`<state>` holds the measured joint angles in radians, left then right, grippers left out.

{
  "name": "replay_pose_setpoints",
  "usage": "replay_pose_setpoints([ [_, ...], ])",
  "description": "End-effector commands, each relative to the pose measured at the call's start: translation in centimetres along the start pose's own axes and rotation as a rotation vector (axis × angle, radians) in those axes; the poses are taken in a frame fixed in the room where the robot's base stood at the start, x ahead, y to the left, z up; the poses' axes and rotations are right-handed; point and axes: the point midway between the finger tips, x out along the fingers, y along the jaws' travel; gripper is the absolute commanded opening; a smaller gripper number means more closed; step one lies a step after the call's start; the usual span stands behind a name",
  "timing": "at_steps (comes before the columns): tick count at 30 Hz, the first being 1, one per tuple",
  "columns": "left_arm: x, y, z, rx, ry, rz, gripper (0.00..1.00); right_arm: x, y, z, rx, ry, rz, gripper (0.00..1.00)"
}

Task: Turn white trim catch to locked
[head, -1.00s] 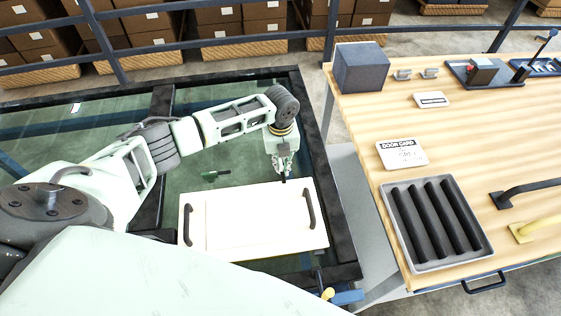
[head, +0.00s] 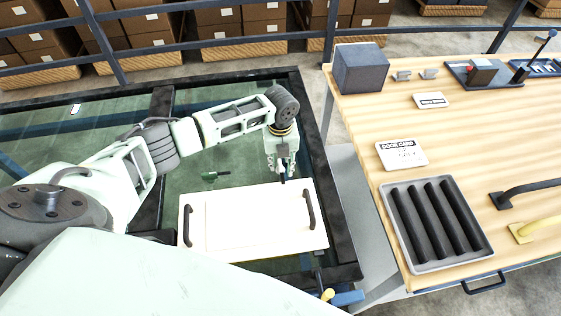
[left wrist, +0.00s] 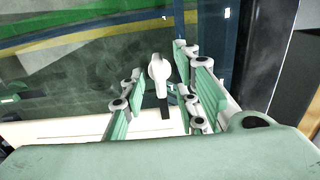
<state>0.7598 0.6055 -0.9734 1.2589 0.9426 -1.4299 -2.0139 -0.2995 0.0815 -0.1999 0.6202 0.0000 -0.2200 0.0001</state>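The white trim catch (left wrist: 158,68) is in the left wrist view, a white rounded lever with a dark tip. The dark tip points down the picture toward the pale panel edge. My left gripper (left wrist: 166,98) is open, with a finger on either side of the lever and gaps visible. In the head view my left gripper (head: 281,172) hangs at the far edge of the white panel (head: 240,222) and mostly hides the catch; a dark bit shows below the fingers. My right gripper is not in view.
The panel has two black handles (head: 309,209). A green and black catch-like part (head: 215,176) lies left of my gripper. A wooden table (head: 450,130) at the right bears a grey ribbed tray (head: 408,255), a door card sign (head: 402,154) and a dark box (head: 360,68).

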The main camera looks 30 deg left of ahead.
Motion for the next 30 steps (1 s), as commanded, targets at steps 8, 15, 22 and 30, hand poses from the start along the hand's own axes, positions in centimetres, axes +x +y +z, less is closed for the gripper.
replay_pose_setpoints([
  [8, -1.3, 0.0, 0.0, 0.000, -0.001, -0.001, 0.28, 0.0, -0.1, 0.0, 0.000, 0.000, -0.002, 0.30],
  [15, -6.2, 0.0, 0.1, 0.000, -0.003, -0.002, 0.28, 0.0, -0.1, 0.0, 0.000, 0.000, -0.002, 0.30],
  [22, -10.4, -0.1, 0.1, 0.000, -0.002, -0.002, 0.28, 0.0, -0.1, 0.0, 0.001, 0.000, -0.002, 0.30],
  [30, -12.0, 0.0, 0.0, 0.000, 0.000, 0.001, 0.28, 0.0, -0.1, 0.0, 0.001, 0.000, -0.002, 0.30],
])
